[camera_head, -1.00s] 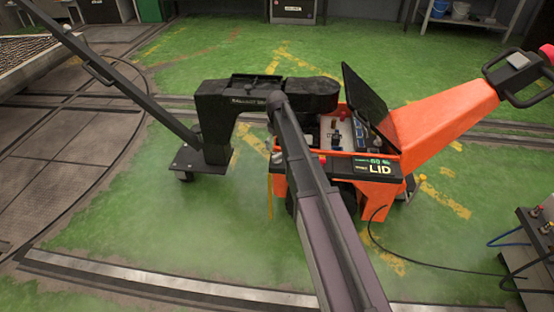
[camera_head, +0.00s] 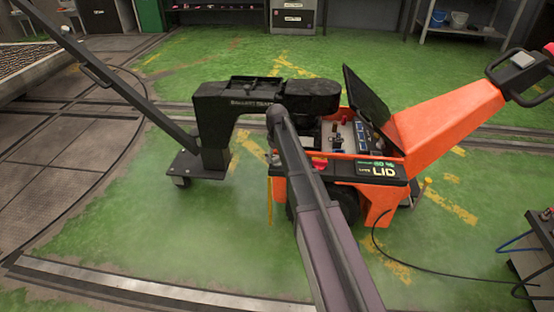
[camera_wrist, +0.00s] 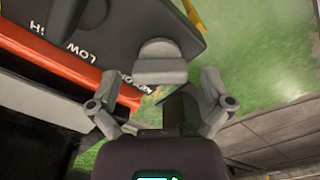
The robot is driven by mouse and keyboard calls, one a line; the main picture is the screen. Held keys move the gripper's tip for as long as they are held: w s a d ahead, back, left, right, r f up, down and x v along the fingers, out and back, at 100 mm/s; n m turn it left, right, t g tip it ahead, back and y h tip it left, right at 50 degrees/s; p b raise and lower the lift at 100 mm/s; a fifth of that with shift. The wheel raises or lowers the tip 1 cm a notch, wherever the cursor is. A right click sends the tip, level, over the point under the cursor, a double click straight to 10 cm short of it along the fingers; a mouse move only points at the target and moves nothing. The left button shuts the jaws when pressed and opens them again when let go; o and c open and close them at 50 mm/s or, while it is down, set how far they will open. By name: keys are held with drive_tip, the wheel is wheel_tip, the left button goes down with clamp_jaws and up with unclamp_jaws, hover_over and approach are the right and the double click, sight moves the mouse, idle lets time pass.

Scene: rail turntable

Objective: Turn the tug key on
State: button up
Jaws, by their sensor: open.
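The orange tug (camera_head: 450,115) stands in the middle right of the head view with its black lid (camera_head: 367,105) raised over a bay of controls. In the wrist view, a grey key-like knob (camera_wrist: 160,50) stands out from a dark panel (camera_wrist: 60,15) lettered LOW. My gripper (camera_wrist: 159,77) is open, its fingers spread to either side of the knob's lower end. I cannot tell whether they touch it. In the head view my arm reaches to the tug's near left side, and my gripper is hidden there.
A black ballast frame (camera_head: 215,125) joins the tug's left side, with a long dark bar slanting up left. A cable (camera_head: 440,268) runs over the green floor to a cart (camera_head: 540,245) at right.

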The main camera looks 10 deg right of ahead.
drive_tip(key=shift+c, duration=0.2)
drive_tip(key=c, duration=1.1)
drive_tip(key=shift+o, duration=0.2)
drive_tip(key=shift+m, duration=0.4)
drive_tip(key=m, duration=0.4)
drive_tip(key=shift+m, duration=2.2)
